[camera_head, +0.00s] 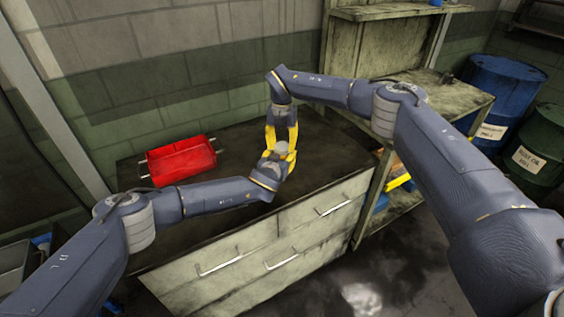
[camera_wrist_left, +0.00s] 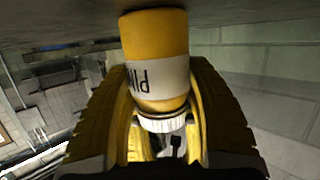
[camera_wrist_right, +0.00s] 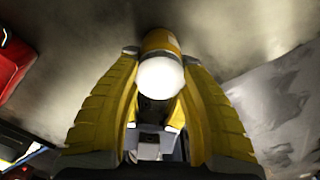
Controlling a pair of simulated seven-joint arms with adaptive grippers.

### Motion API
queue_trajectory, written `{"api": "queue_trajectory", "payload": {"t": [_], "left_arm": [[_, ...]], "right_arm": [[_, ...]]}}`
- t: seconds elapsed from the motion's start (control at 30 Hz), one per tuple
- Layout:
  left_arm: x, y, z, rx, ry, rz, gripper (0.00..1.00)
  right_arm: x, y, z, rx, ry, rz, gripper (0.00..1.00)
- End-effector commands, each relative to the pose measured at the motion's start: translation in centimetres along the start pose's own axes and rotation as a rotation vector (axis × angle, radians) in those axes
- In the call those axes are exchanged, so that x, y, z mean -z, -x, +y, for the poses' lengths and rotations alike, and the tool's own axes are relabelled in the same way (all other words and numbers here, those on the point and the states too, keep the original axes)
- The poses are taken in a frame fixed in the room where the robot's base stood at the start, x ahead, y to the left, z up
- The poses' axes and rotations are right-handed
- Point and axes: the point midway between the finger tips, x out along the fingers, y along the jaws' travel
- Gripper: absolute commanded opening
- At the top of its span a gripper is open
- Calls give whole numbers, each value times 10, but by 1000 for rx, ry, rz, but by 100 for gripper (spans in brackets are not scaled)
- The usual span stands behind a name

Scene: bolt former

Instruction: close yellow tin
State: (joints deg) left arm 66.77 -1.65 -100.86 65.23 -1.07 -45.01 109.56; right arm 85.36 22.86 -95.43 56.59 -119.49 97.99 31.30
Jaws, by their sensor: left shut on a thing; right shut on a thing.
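The yellow tin (camera_wrist_left: 155,35) has a white label with dark lettering, upside down in the left wrist view. A white ribbed lid (camera_wrist_left: 165,122) is at its end towards my left palm. My left gripper (camera_head: 279,159) has its yellow fingers shut on the tin. My right gripper (camera_head: 282,138) comes from above, its fingers on either side of the white lid (camera_wrist_right: 160,78), with the yellow body (camera_wrist_right: 160,40) just behind. The grippers meet over the cabinet top and mostly hide the tin in the head view. I cannot tell whether the lid sits fully flush.
A red tray (camera_head: 181,160) stands on the dark cabinet top (camera_head: 235,150), left of the grippers. A shelf unit (camera_head: 440,100) stands close at the right, with blue (camera_head: 505,85) and green (camera_head: 545,150) drums beyond it. The cabinet top around the tray is mostly clear.

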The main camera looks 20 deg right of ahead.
Motion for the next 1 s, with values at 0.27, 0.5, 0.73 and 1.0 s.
{"api": "queue_trajectory", "payload": {"t": [0.27, 0.5, 0.73, 1.0], "left_arm": [[0, 0, 0, 1, 0, 0, 0], [0, 0, 0, 0, -1, 0, 0], [0, 0, 0, 0, -1, 0, 0], [0, 0, 0, 1, -1, 0, 0]], "right_arm": [[0, -1, 0, 1, -442, 0, 9], [1, -2, 0, 1, -810, 2, 9], [0, -2, 0, 2, -878, 1, 46], [0, -1, 0, 1, -876, 0, 69]]}}
